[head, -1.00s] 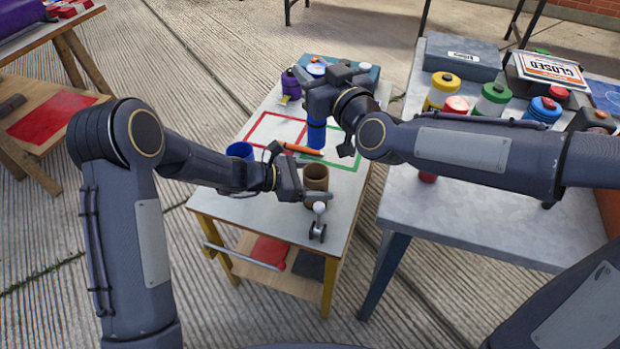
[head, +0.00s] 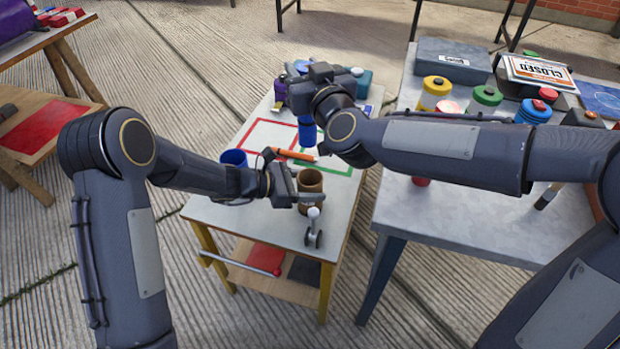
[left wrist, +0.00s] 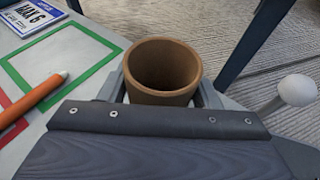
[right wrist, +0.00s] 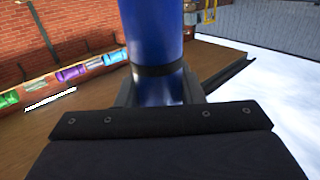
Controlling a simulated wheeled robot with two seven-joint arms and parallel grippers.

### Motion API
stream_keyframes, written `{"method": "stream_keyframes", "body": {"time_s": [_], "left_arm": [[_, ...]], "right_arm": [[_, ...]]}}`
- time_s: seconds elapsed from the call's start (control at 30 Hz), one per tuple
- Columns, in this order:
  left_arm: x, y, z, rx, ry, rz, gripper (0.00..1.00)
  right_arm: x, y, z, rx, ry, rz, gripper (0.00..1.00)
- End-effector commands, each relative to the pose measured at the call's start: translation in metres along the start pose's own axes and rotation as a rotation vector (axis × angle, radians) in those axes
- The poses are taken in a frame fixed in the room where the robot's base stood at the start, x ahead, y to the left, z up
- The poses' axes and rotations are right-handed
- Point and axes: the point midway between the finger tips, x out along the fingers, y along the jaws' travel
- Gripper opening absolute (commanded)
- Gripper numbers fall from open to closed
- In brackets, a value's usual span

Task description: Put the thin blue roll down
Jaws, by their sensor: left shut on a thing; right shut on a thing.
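The thin blue roll (head: 307,129) hangs upright below my right gripper (head: 309,113), which is shut on it over the far part of the small table (head: 236,204). In the right wrist view the roll (right wrist: 152,35) fills the middle, with a black band around it. Its lower end lies over the red and green outlines in the picture; I cannot tell whether it touches the table. My left gripper (head: 297,190) is shut on a brown cup (head: 311,181) near the table's right edge. The cup's open mouth shows in the left wrist view (left wrist: 163,68).
A blue cup (head: 232,158) and an orange marker (head: 295,155) are near the left gripper. Purple and teal containers (head: 362,80) crowd the far end.

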Motion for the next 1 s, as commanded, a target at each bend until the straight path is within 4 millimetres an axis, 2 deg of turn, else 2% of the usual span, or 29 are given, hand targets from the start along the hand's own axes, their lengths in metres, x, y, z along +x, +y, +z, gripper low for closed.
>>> {"method": "stream_keyframes", "body": {"time_s": [0.03,0.13,0.3,0.47,0.53,0.9,1.0], "left_arm": [[0.000,0.000,0.000,0.000,0.000,0.000,0.19],[0.000,0.000,0.000,0.000,0.000,0.000,0.19],[0.000,0.000,0.000,0.000,0.000,0.001,0.19],[0.000,0.000,0.000,0.000,0.000,0.001,0.19],[0.000,0.000,0.000,0.000,0.000,0.001,0.19],[0.000,0.000,0.000,0.000,0.000,0.000,0.19],[0.000,0.000,0.000,0.000,0.000,0.001,0.19]], "right_arm": [[0.003,-0.005,0.000,-0.001,0.001,0.056,0.00],[0.004,-0.002,0.006,-0.004,-0.002,0.216,0.00],[-0.006,0.003,0.019,-0.004,-0.002,0.426,0.00],[-0.015,0.005,0.029,-0.004,-0.002,0.527,0.00],[-0.016,0.005,0.038,-0.005,-0.004,0.542,0.00],[-0.016,0.006,0.134,-0.004,-0.007,0.543,0.00],[-0.017,0.006,0.152,-0.003,-0.005,0.543,0.00]]}}
